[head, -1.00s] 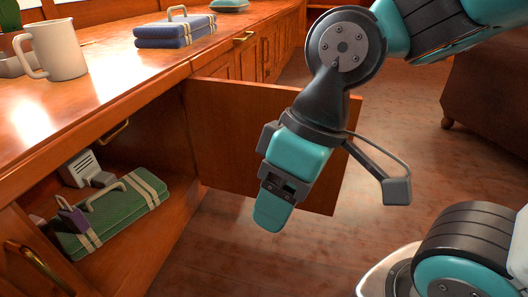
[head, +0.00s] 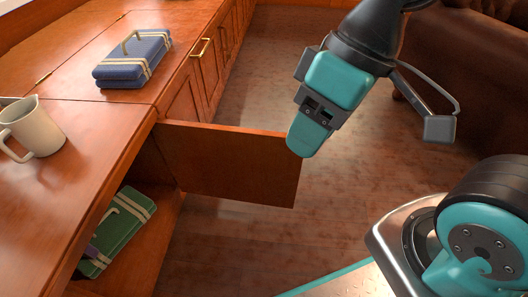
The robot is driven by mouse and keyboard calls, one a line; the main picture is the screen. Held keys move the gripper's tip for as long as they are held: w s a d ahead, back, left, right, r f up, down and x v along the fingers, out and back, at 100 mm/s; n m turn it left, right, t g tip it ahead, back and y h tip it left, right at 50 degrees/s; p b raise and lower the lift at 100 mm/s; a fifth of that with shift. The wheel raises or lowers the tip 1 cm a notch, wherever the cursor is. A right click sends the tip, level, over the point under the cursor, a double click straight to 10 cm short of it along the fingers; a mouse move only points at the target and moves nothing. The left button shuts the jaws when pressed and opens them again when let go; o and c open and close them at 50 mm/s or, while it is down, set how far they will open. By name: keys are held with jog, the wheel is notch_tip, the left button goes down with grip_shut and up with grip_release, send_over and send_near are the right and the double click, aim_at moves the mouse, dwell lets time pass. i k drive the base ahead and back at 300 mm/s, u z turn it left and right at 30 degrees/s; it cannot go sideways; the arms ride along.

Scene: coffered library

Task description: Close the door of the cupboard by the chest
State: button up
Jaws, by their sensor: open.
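The cupboard door (head: 225,165) stands wide open, jutting out from the front of the wooden counter over the floor. The open cupboard (head: 165,230) shows to its left, with a green case (head: 120,232) inside. My gripper (head: 306,138) is open and empty, pointing down. Its teal fingertip overlaps the upper corner of the door's free edge; I cannot tell whether it touches. The second finger is mostly hidden. I cannot make out a chest for certain.
On the counter top (head: 85,125) stand a white mug (head: 35,128) and a blue case (head: 132,58). Closed doors with brass handles (head: 200,48) continue beyond the open one. A dark brown piece of furniture (head: 465,60) stands at upper right. Bare wooden floor (head: 265,90) lies between.

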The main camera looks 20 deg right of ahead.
aim_at(243, 164)
jog(key=z, duration=1.4)
jog(key=i, duration=2.8)
jog(key=u, duration=2.3)
jog(key=i, duration=0.5)
jog(key=u, duration=2.25)
